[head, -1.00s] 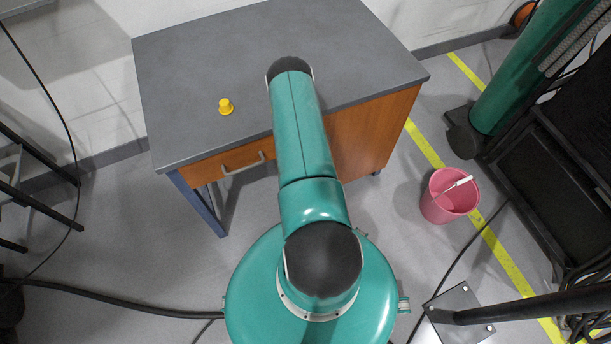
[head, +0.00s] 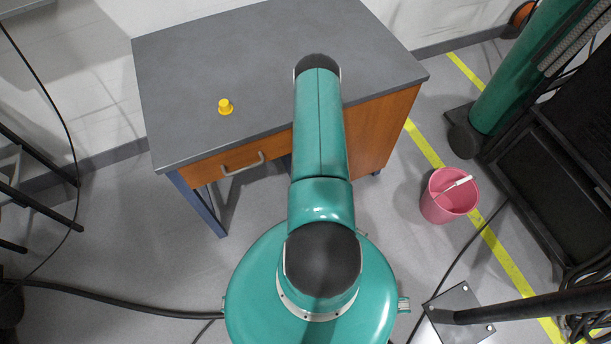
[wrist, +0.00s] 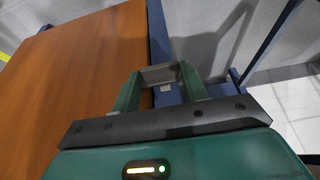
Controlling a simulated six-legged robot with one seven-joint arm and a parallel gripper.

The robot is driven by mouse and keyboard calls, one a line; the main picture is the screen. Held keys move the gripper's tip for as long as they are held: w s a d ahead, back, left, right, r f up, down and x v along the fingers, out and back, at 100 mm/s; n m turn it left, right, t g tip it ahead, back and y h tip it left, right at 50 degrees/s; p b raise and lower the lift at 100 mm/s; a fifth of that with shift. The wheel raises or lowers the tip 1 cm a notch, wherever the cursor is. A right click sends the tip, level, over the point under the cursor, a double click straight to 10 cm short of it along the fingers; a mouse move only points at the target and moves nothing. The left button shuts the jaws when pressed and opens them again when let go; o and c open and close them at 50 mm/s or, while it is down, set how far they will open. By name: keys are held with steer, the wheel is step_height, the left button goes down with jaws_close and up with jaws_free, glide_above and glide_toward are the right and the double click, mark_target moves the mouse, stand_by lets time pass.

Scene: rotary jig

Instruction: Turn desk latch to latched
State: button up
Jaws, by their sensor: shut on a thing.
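The desk (head: 210,55) has a grey top, a wooden drawer front and side panel, and blue legs. In the wrist view my gripper (wrist: 161,74) has its two green fingers beside the wooden panel (wrist: 75,75) and a blue desk leg (wrist: 158,35). A short grey piece (wrist: 160,73) spans between the fingertips, and the gripper is shut on it. It looks like the desk latch, but its shape and turn angle are not clear. In the head view my arm hides the gripper and this piece.
A yellow knob-like object (head: 225,106) stands on the desktop. The drawer has a light handle (head: 243,164). A pink bucket (head: 449,196) stands on the floor to the right, near a yellow floor line (head: 424,145). Dark equipment (head: 545,165) fills the far right.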

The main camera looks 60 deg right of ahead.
stand_by(0.3)
steer(key=o, duration=1)
steer(key=v, duration=1.4)
steer(key=shift+s+f, duration=0.1)
